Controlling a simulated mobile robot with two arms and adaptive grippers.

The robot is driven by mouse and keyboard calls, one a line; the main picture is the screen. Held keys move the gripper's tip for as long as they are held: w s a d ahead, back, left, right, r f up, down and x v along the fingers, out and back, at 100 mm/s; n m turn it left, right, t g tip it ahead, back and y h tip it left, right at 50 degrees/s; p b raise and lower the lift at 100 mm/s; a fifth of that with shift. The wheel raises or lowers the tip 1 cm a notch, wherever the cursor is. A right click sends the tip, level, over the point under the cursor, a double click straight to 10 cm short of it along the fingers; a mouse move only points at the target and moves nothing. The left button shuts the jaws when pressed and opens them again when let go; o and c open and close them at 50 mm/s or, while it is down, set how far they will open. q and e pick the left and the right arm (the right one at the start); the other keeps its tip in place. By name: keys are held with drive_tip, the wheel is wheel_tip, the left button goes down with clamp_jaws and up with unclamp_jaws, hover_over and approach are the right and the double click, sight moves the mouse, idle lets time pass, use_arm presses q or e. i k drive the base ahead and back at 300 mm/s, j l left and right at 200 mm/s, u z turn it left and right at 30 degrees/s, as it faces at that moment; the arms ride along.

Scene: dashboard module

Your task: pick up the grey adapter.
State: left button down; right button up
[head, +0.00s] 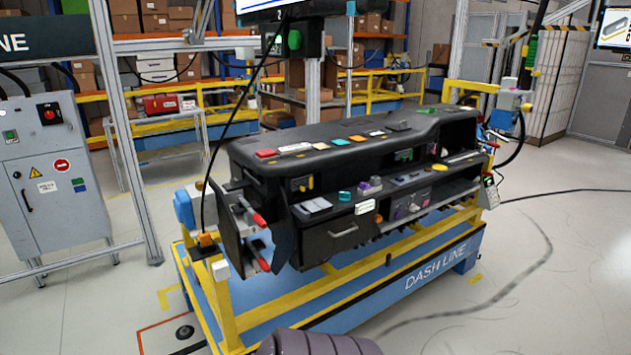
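The dashboard module (255,176) is a long black unit on a yellow and blue stand, with small coloured parts along its top and shelves. I cannot tell for sure which part is the grey adapter. Candidates are a flat light grey piece (317,204) on the lower left ledge and a dark grey piece (398,126) on the top towards the right. Both are small in the head view. Neither of my grippers is in view, so nothing shows near these parts. A dark ribbed shape at the bottom edge is cut off.
The blue base (405,296) reads DASH LINE and has yellow rails. Red-handled clamps (259,219) stick out at the module's left end. A grey control cabinet (55,185) stands at left. A dark cable hangs in front of the module's left side. The floor at right (560,270) is mostly free.

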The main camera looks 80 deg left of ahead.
sight(375, 180)
drive_tip(key=u, duration=2.4)
